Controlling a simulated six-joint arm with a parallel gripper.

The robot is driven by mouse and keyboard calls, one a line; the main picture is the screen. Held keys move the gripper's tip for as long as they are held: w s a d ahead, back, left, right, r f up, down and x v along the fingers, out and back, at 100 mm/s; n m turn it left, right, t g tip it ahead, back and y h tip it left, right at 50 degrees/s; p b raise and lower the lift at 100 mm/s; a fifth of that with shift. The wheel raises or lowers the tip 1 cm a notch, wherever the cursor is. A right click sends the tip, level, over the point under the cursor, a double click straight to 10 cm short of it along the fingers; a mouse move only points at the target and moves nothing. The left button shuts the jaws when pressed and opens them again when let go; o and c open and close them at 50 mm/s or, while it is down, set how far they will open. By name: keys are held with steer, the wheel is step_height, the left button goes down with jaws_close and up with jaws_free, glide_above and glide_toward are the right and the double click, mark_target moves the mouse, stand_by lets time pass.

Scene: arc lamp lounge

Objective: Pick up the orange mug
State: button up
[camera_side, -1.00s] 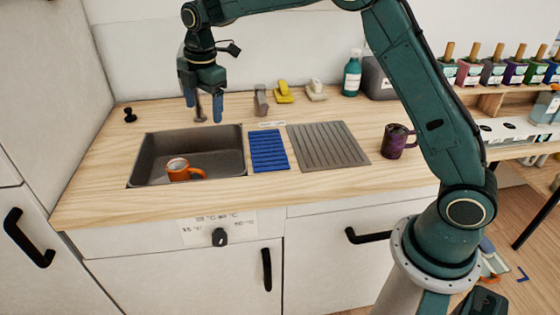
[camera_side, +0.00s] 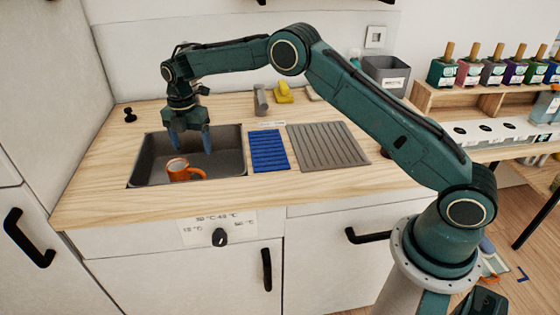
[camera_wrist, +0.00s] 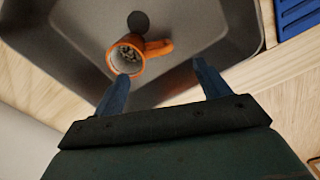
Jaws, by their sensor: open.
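The orange mug (camera_side: 180,170) stands in the grey sink basin (camera_side: 225,158), its handle toward the right. In the wrist view the mug (camera_wrist: 150,47) shows its pale inside with something dark and mottled in it. My gripper (camera_side: 191,146) is open and empty, with its blue fingers pointing down into the sink above and behind the mug.
A blue ribbed mat (camera_side: 269,151) and a grey ribbed drainboard (camera_side: 327,147) lie right of the sink. A grey tap (camera_side: 261,100) and a yellow item (camera_side: 284,93) stand behind. The sink walls surround the mug. The wooden counter in front (camera_side: 240,196) is clear.

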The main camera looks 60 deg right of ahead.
steer(key=shift+f, duration=3.45)
steer(key=shift+f, duration=0.1)
steer(key=shift+w+a+f, duration=0.1)
steer(key=shift+f, duration=2.35)
steer(key=shift+c, duration=0.4)
steer(key=c, duration=1.3)
step_height(320, 180, up, 28)
steer(key=shift+r, duration=0.15)
